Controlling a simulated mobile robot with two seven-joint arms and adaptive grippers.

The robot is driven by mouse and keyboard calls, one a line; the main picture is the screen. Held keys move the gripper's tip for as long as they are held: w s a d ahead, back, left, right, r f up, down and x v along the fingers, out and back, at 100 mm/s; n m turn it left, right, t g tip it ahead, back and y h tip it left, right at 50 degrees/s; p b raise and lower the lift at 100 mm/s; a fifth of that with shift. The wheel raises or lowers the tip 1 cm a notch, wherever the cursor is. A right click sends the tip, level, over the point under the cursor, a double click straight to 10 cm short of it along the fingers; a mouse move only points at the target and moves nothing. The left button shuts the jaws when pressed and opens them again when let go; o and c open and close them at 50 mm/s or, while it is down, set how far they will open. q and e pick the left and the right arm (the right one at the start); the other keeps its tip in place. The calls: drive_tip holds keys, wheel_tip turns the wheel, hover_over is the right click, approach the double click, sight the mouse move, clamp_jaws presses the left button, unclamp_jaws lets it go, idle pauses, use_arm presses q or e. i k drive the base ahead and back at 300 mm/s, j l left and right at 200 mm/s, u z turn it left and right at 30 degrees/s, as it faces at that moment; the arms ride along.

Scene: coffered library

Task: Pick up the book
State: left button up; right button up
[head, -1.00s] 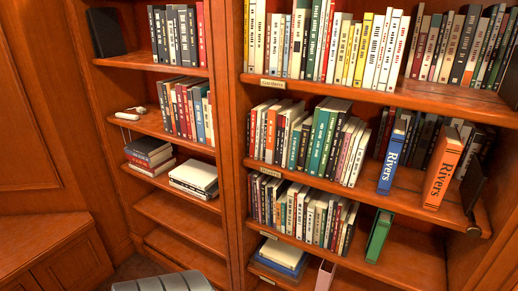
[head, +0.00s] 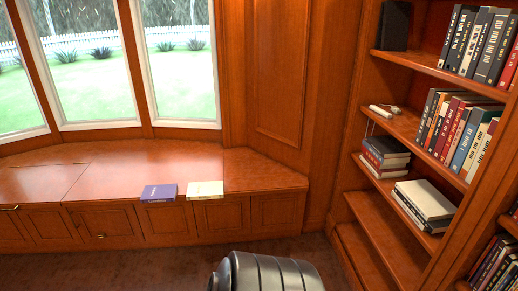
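A purple book (head: 159,192) lies flat at the front edge of the wooden window seat (head: 120,165) and sticks out a little over it. A cream book (head: 205,190) lies just to its right at the same edge. Other books stand in a row (head: 462,130) on the bookcase at the right. White books (head: 424,202) and dark and red books (head: 385,155) lie stacked on lower shelves there. The task's wording does not tell which book is meant. Neither of my grippers shows in the head view; a dark ribbed part of my own body is at the bottom.
The bookcase (head: 388,215) fills the right side, with bare lower shelves. A black box-like object (head: 395,25) stands on its upper shelf. Dark floor (head: 110,266) lies open before the seat. Windows (head: 180,70) rise behind it.

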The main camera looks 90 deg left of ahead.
sight(212, 190)
drive_tip(key=u, duration=3.25)
drive_tip(key=i+j, duration=0.15)
drive_tip(key=i, duration=0.6)
drive_tip(key=i+j+z, duration=0.1)
drive_tip(key=i, duration=0.65)
